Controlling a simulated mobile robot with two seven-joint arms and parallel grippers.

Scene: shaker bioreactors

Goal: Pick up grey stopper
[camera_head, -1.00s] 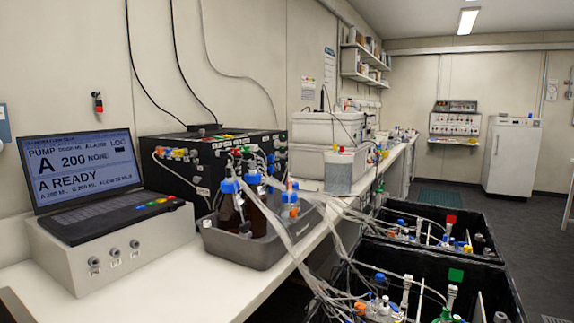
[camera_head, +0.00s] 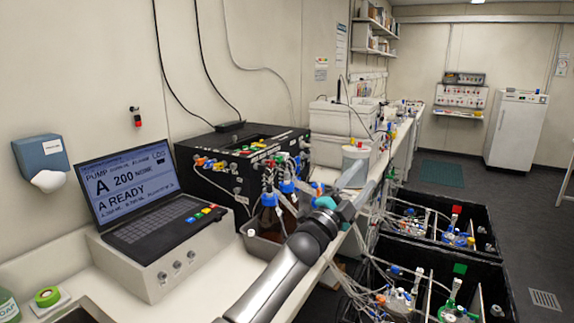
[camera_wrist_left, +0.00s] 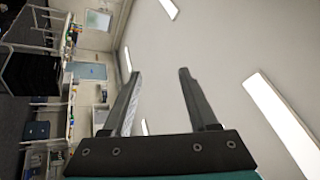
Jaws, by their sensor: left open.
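I cannot pick out a grey stopper with certainty in either view; small caps and fittings are too tiny to tell apart. My left arm reaches in from the bottom of the head view, and my left gripper (camera_head: 355,176) is over the bench edge, in front of the bottles. In the left wrist view the gripper (camera_wrist_left: 158,73) is open, with nothing between its two fingers. It faces the ceiling and far room. My arm partly hides the brown bottles (camera_head: 266,219) and their tray. My right gripper is not in view.
Two black boxes with flasks and tubing, a far one (camera_head: 458,219) and a near one (camera_head: 408,246), stand right of the bench. The pump laptop (camera_head: 150,225) and a black pump unit (camera_head: 238,165) are on the bench. Tubes hang between bench and boxes. Floor is clear at right.

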